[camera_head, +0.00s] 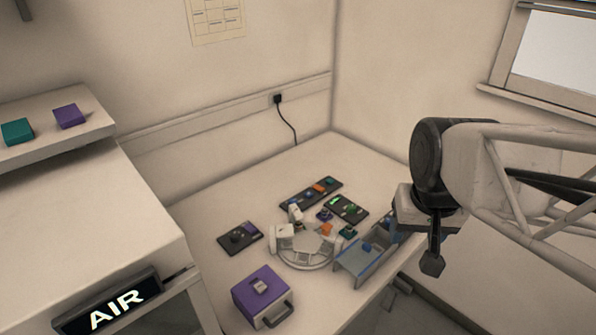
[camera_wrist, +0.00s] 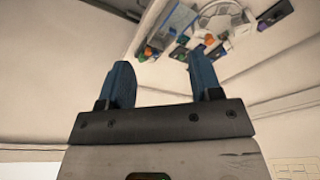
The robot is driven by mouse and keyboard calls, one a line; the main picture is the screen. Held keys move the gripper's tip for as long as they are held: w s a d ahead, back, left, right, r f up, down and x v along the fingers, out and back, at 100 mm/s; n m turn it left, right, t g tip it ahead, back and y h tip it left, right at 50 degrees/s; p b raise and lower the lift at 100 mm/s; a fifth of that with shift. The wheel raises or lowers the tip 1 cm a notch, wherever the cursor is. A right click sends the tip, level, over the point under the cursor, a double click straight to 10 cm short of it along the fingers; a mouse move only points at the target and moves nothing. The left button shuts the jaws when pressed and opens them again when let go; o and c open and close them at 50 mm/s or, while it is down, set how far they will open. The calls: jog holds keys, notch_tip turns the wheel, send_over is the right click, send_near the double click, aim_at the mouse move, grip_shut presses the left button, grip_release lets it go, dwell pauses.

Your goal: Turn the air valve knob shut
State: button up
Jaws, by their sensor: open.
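My gripper (camera_head: 432,262) hangs at the right in the head view, above and beyond the table's right side, well apart from everything on it. In the wrist view its two blue fingers (camera_wrist: 162,76) stand apart with nothing between them. A lit AIR sign (camera_head: 116,309) is on the light cabinet at the lower left. A small black panel with a dark round knob (camera_head: 237,237) lies on the table's left side. I cannot tell whether this knob is the air valve knob, or which way it is turned.
A white round-based device (camera_head: 305,262) stands mid-table. Around it are a purple box with a handle (camera_head: 262,296), a grey-blue tray (camera_head: 352,268) and black control panels (camera_head: 311,194). The back of the table (camera_head: 328,153) is clear. A shelf (camera_head: 60,138) holds two small boxes.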

jog(key=w+a+f+m, duration=0.1)
jog(key=w+a, duration=0.3)
jog(key=w, duration=1.1)
jog(key=m+g, duration=0.2)
jog(key=m, duration=0.2)
send_over(293, 201)
jog(key=f, duration=2.5)
jog(key=shift+d+f, duration=0.1)
jog(key=shift+d, duration=0.1)
jog(key=shift+w+a+f, duration=0.15)
jog(key=shift+a+f, duration=0.05)
jog(key=shift+f, duration=0.15)
jog(key=shift+f, duration=0.1)
jog(key=shift+f, duration=3.8)
